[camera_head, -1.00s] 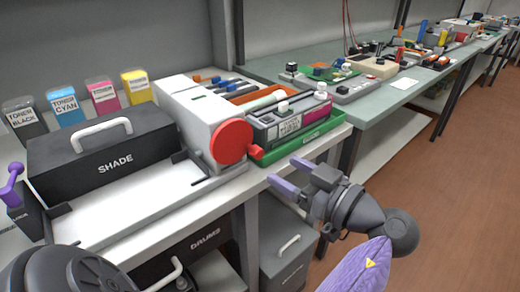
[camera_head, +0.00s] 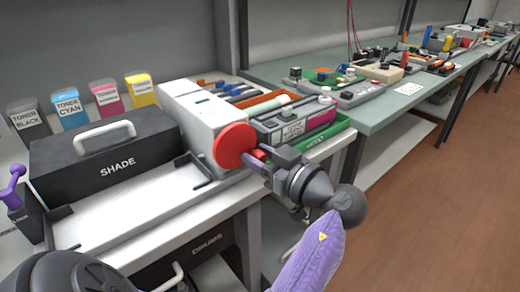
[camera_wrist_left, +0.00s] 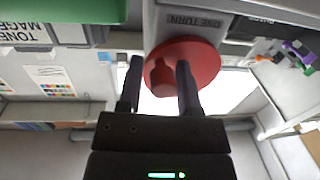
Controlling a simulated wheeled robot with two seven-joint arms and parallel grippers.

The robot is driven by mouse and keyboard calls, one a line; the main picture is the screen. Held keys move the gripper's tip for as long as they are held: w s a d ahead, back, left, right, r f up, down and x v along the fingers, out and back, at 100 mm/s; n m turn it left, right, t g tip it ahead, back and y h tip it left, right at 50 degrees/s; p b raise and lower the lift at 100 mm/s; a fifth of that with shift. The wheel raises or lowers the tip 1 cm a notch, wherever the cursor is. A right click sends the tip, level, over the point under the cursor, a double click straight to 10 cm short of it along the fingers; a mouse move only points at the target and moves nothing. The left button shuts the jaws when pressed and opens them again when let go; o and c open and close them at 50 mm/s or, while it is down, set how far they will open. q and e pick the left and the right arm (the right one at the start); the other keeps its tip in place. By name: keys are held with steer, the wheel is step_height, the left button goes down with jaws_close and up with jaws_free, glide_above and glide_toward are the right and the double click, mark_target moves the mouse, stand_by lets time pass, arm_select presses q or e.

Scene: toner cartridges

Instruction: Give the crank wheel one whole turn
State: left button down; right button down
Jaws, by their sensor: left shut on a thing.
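The red crank wheel (camera_head: 232,142) is on the front side of the white machine (camera_head: 200,115). It also shows in the left wrist view (camera_wrist_left: 206,62), below a "ONE TURN" label (camera_wrist_left: 195,22). Its red handle (camera_wrist_left: 164,74) sticks out toward the wrist camera, near the left of the disc there. My left gripper (camera_head: 258,160) is at the wheel's right edge in the head view, shut on the handle with one finger on each side. The fingers hide part of the handle. My right gripper is not seen.
A green tray (camera_head: 325,134) with a toner cartridge lies right of the wheel. A black "SHADE" box (camera_head: 105,165) with a white handle stands to the left. Several toner bottles stand behind it. The floor (camera_head: 430,200) at the right is clear.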

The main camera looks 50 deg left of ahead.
arm_select(q)
steer(key=shift+s+f+m, duration=0.15)
steer(key=shift+m, duration=0.55)
steer(key=shift+c, duration=2)
jaws_free()
steer(key=shift+s, duration=0.15)
steer(key=d+p, duration=0.1)
steer(key=d, duration=0.9)
steer(key=shift+w, duration=0.3)
